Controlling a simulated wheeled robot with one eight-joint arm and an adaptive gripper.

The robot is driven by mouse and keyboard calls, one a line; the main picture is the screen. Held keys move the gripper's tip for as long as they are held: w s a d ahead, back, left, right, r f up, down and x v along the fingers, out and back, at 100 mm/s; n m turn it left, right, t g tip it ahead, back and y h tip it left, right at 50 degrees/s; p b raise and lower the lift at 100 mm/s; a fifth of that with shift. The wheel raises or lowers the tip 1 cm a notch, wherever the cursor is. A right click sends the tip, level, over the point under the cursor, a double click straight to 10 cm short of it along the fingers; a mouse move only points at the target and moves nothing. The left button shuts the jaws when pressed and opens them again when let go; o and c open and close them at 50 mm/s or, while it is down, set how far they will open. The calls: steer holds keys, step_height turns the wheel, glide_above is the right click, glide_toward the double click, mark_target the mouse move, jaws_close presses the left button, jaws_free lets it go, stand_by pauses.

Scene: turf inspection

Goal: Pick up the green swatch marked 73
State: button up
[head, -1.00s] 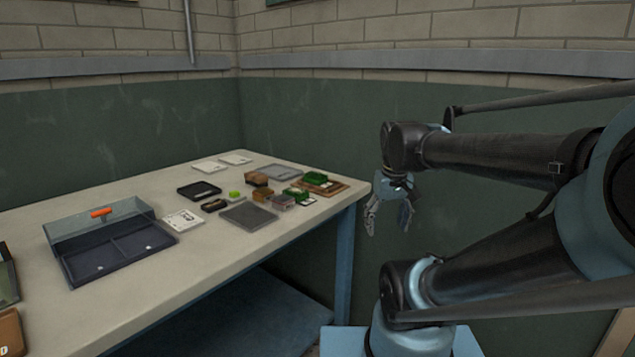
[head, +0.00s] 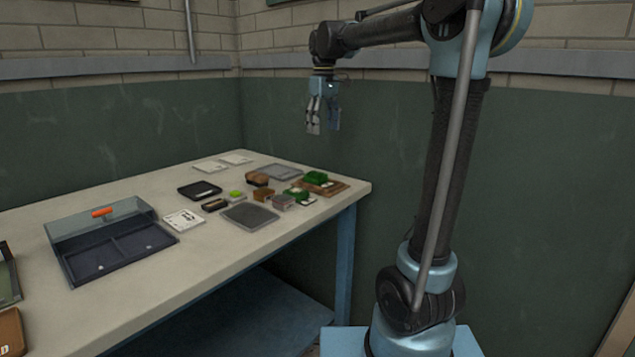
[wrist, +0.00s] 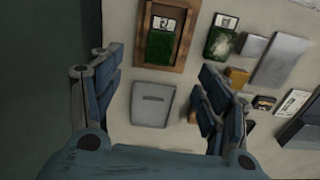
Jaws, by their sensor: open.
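Two green swatches with white labels show. One green swatch (head: 315,178) lies on a brown wooden tray (head: 338,188) near the table's right end; it also shows in the wrist view (wrist: 160,46). The other green swatch (head: 298,194) lies beside the tray and also appears in the wrist view (wrist: 219,42). The label numbers are too small to read, so I cannot tell which is 73. My gripper (head: 323,128) is open and empty, pointing down, well above the table's right end.
A grey flat box (wrist: 153,104) lies beside the tray. Several small blocks, a dark grey mat (head: 250,216) and white cards (head: 184,220) crowd nearby. A divided dark bin (head: 115,252) with an orange handle stands at left. A wall is behind the table.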

steer(key=w+a, duration=0.2)
glide_above(317, 174)
steer(key=shift+n, duration=0.3)
step_height(317, 174, down, 11)
steer(key=shift+w+f, duration=0.1)
steer(key=shift+f, duration=0.05)
steer(key=shift+s+f, duration=0.2)
steer(key=shift+f, duration=2.45)
steer(key=c, duration=0.8)
